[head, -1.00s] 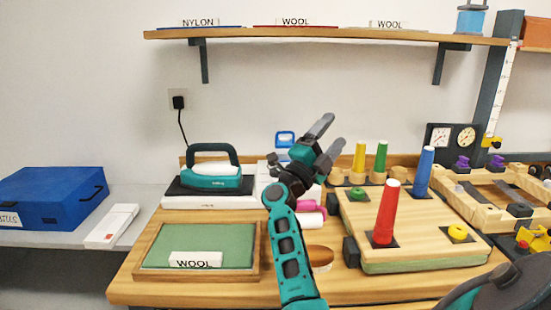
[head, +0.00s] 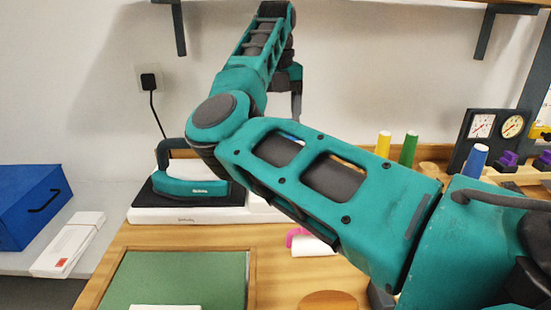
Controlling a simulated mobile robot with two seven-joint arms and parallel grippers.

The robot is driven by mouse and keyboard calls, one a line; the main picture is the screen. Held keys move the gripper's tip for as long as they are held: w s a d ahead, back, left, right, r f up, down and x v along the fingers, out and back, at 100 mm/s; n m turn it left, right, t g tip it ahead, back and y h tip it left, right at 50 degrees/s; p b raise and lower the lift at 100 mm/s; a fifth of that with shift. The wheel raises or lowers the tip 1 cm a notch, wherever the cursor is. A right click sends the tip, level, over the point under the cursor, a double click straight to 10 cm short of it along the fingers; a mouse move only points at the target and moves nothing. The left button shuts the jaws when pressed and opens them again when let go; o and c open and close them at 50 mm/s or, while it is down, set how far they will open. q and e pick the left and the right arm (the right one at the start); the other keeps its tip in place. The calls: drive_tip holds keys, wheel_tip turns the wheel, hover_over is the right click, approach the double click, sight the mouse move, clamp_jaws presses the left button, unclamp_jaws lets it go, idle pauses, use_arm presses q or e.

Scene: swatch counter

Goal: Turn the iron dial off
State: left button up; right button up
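The iron (head: 190,187) is teal with a dark handle and sits on a black pad on a white base (head: 185,215) at the left of the wooden counter. No dial can be made out; my arm covers part of the iron and the right part of the base. My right arm comes in from the right and crosses in front of the base. Its gripper (head: 293,88) is up near the wall, right of and above the iron. One grey finger hangs down, the other is hidden behind the arm. My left gripper is not in view.
A green pad in a wooden frame (head: 105,268) lies in front of the iron. A blue box (head: 30,205) and a white box (head: 68,245) stand at the left. A wall socket (head: 149,78) with a black cord is above the iron. A shelf (head: 410,3) runs overhead.

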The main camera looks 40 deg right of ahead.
wheel_tip(320, 180, down, 12)
drive_tip(key=shift+a+f+b, duration=0.15)
drive_tip(key=shift+f+b, duration=0.1)
drive_tip(key=shift+b, duration=0.25)
drive_tip(key=shift+c, duration=0.4)
drive_tip(key=c, duration=1)
